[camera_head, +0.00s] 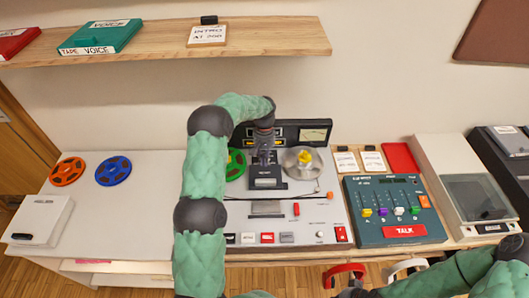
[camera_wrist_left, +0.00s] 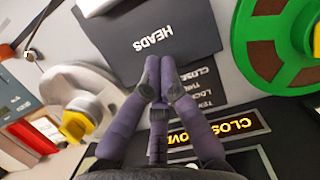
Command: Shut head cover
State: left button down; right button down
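The head cover (camera_head: 267,183) is a dark plate at the middle of the tape machine (camera_head: 333,208), between the green reel and the metal reel. It is marked HEADS in the left wrist view (camera_wrist_left: 190,35). My left gripper (camera_head: 264,150) points down at the cover from behind. In the left wrist view its purple fingers (camera_wrist_left: 158,68) are together at the cover's near edge, with nothing seen between them. Contact is unclear, and the arm hides part of the cover. I cannot tell whether it is fully down. My right gripper (camera_head: 358,289) is partly cut off at the bottom.
A TALK console (camera_head: 395,210) stands right. A shelf (camera_head: 160,42) hangs above. Loose reels (camera_head: 113,171) lie left.

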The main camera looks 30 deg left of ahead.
aim_at(265, 177)
pick_arm(q)
jog(key=shift+x, duration=1.1)
jog(key=shift+s+d+r+b, duration=0.1)
jog(key=shift+s+d, duration=0.25)
jog(key=shift+s, duration=0.2)
jog(key=shift+s+d+b, duration=0.15)
jog(key=shift+s+d, duration=0.2)
jog(key=shift+s, duration=0.25)
jog(key=shift+s+d+b, duration=0.1)
jog(key=shift+s+d, duration=0.25)
jog(key=shift+s, duration=0.2)
jog(key=s+d, duration=0.2)
jog(key=s, duration=0.1)
jog(key=s+d+p, duration=0.1)
jog(key=s, duration=0.2)
jog(key=s+d, duration=0.2)
jog(key=s, duration=0.1)
jog(key=shift+s+d, duration=0.15)
jog(key=shift+d, duration=0.2)
jog(key=v, duration=1.2)
